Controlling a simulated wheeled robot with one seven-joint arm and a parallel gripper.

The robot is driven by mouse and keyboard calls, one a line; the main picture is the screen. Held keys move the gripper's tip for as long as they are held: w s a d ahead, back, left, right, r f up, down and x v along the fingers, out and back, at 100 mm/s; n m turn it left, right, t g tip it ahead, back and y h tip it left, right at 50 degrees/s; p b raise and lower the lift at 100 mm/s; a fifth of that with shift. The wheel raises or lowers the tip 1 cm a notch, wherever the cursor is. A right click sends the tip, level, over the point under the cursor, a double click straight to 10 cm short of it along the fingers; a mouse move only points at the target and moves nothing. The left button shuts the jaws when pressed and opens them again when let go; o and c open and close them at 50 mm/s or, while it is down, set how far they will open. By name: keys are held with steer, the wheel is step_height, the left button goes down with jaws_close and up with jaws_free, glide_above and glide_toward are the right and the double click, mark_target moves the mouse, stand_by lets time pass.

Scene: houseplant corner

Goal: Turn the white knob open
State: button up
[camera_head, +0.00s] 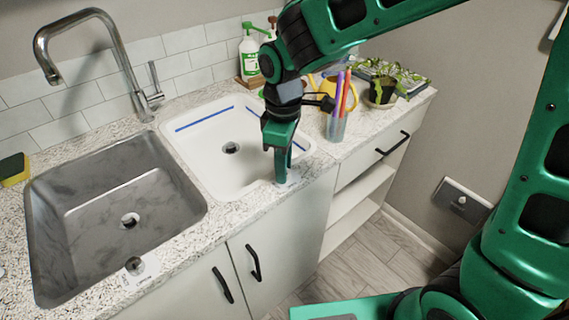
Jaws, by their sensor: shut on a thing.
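My gripper (282,174) points down at the front edge of the white sink (207,170), near its front right corner. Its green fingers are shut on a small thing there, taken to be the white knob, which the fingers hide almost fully. A bit of a pale plate (294,179) shows beside the fingertips on the counter. How far the knob is turned cannot be seen. The white sink has a blue line along its inner walls and a drain in its floor; no water shows in it.
A steel sink (66,218) lies to the left, with a grey knob (135,265) on a pale plate before it. A tall faucet (118,50) stands behind. A cup of pens (336,124), a yellow watering can (325,88) and a potted plant (383,92) stand right of my gripper.

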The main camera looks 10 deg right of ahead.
steer(key=shift+w+d+n, duration=0.25)
steer(key=shift+n, duration=0.65)
steer(key=shift+r, duration=0.1)
steer(key=o, duration=1.1)
steer(key=shift+a, duration=0.1)
steer(key=shift+s, duration=0.1)
step_height(320, 180, up, 11)
steer(key=shift+f, duration=0.2)
